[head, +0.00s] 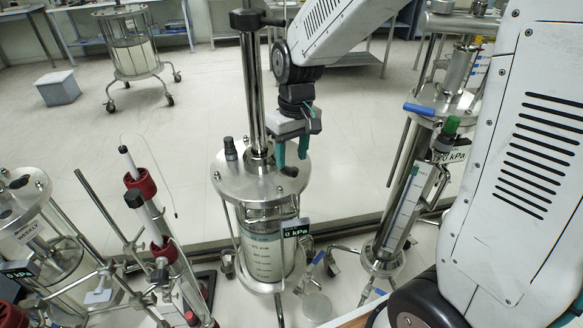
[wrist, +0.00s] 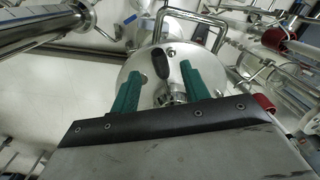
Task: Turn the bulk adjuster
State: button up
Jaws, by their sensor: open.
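No label that I can read names the bulk adjuster. My gripper (head: 292,155) is over the round metal top plate (head: 232,184) of the middle column, with its green fingers pointing down. A small black handle (head: 289,171) shows just below the fingertips. In the wrist view my gripper (wrist: 160,70) is open, and a black handle (wrist: 161,63) on a metal fitting appears between the two green fingers, apart from both. The exact height gap is hard to tell. A second dark knob (head: 230,149) stands upright at the plate's left side.
A thick metal post (head: 251,90) rises from the middle column close to my gripper's left. A wheeled vessel (head: 134,55) is at the back; open floor lies between.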

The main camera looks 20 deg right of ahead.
aim_at(292, 168)
jog(key=shift+a+f, duration=0.15)
jog(key=shift+f, duration=2.1)
grip_shut()
